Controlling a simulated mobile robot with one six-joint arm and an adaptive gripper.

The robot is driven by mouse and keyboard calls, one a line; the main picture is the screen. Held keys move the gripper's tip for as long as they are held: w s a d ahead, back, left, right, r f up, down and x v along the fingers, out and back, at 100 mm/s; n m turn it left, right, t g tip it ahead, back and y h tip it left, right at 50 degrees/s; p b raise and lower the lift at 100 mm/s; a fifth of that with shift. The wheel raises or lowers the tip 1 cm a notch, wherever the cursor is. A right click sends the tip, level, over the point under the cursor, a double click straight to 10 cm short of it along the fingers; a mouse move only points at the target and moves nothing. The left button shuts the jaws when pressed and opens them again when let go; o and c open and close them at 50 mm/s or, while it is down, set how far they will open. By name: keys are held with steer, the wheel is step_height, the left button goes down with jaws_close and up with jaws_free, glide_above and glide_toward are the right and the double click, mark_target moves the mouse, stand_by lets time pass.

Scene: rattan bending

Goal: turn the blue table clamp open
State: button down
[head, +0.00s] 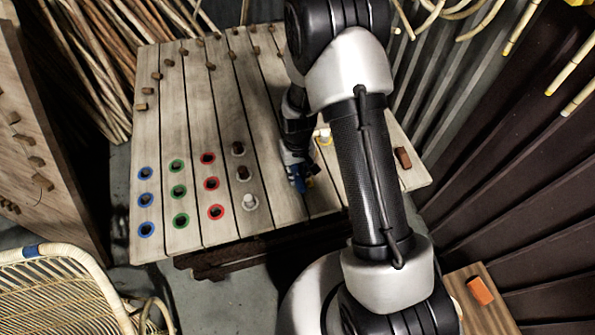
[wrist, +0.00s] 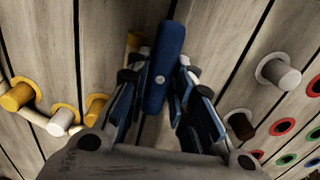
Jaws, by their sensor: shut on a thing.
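The blue table clamp (wrist: 163,62) shows in the wrist view as a long rounded blue bar with a pale round pin in its middle. It points away from me over the wooden plank table (head: 165,105). My gripper (wrist: 157,88) has its fingers on both sides of the bar and is shut on it. In the head view my gripper (head: 297,172) is low over the table's right half, partly behind my arm.
Yellow pegs (wrist: 18,96) with a pale rattan cane (wrist: 38,118) stand left of my gripper in the wrist view. To the right are a grey-ringed peg (wrist: 280,75) and red-ringed holes (wrist: 283,126). An orange block (head: 480,290) lies at lower right.

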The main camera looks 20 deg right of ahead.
mark_target(298, 174)
steer(key=c, duration=1.4)
jaws_free()
step_height(298, 174, up, 12)
